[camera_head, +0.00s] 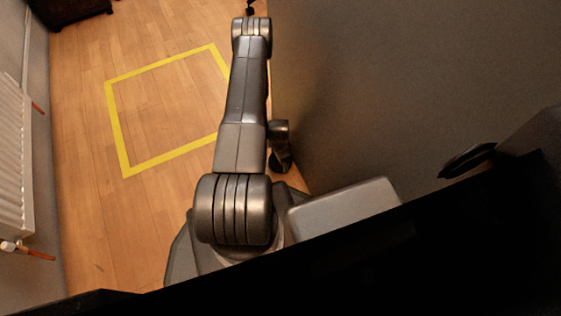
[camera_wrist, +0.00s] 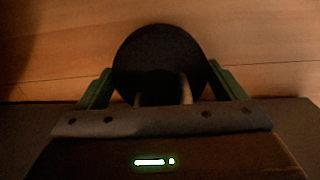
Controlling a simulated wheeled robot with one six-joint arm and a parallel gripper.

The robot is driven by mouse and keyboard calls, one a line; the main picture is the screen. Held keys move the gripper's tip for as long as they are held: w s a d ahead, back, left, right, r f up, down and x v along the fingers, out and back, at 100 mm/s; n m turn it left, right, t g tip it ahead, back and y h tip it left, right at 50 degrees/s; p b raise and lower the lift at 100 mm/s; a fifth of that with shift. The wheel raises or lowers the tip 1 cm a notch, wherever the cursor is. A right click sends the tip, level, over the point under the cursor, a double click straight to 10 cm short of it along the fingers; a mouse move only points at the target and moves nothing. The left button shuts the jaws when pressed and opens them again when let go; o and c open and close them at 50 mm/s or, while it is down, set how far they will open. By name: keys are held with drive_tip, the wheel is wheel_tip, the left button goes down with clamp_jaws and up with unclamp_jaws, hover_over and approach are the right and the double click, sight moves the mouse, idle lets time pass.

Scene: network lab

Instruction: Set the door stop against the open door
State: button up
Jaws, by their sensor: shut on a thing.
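My gripper (camera_wrist: 160,82) shows in the wrist view, with a green finger on each side. It is shut on a dark, round-topped thing, which looks like the door stop (camera_wrist: 158,48). Wooden floor lies behind it; whether the stop touches the floor I cannot tell. In the head view my arm reaches up the picture, and its far end is largely hidden. The door looks to be the large grey panel (camera_head: 400,70) on the right, with a black handle (camera_head: 467,160). My arm is close along its left side. Contact between stop and door cannot be seen.
A yellow taped outline (camera_head: 115,125) lies on the wooden floor (camera_head: 90,215) left of my arm, with bare floor inside. A white radiator (camera_head: 12,160) with pipes is on the left wall. A dark piece of furniture (camera_head: 70,10) stands at the top left.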

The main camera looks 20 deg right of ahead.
drive_tip(key=shift+w+d+f, duration=0.1)
drive_tip(key=shift+d+f, duration=0.15)
drive_tip(key=shift+f, duration=0.3)
drive_tip(key=shift+f+b, duration=0.15)
drive_tip(key=shift+b, duration=0.2)
drive_tip(key=o, duration=1.4)
wheel_tip(320, 180, up, 12)
drive_tip(key=p, duration=0.4)
drive_tip(key=shift+r, duration=0.2)
